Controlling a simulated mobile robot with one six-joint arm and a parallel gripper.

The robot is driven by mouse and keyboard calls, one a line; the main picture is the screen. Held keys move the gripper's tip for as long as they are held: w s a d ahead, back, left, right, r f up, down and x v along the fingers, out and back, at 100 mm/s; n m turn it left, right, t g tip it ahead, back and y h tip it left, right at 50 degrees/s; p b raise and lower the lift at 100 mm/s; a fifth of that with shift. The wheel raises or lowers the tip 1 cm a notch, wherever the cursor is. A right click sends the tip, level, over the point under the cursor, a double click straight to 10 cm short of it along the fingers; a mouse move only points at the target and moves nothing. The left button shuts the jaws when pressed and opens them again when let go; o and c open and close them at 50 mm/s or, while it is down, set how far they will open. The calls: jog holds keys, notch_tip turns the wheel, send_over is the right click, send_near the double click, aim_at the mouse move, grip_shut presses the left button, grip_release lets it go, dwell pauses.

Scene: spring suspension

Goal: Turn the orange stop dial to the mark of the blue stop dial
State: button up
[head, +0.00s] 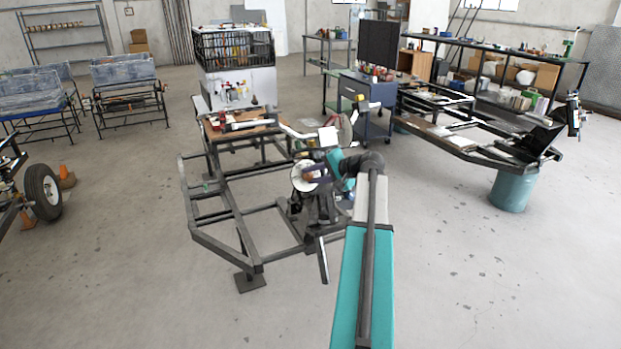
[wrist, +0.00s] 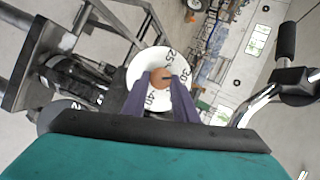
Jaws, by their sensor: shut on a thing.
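The orange stop dial (wrist: 161,78) sits in the middle of a white disc (wrist: 148,60) with black numbers; 25, 30 and 40 can be read in the wrist view. A dark pointer mark shows on the orange knob. My gripper (wrist: 162,84) has its two purple fingers on either side of the knob and is shut on it. In the head view, the white disc (head: 303,169) shows on the frame, with my gripper beside it. I cannot make out the blue stop dial or its mark in either view.
A dark metal frame (head: 225,214) surrounds the dial's mount. A chrome bar with a black grip (wrist: 285,42) stands at the right of the wrist view. A workbench frame (head: 470,146) on a teal drum (head: 513,188) stands at right. The floor at right is clear.

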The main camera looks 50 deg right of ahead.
jog(key=shift+w+r, duration=0.15)
jog(key=shift+r, duration=0.1)
jog(key=o, duration=1.1)
jog(key=shift+c, duration=0.2)
jog(key=shift+f, duration=0.15)
jog(key=v, duration=1.4)
jog(key=shift+b, duration=0.45)
jog(key=shift+w+a, duration=0.1)
jog(key=shift+w, duration=0.1)
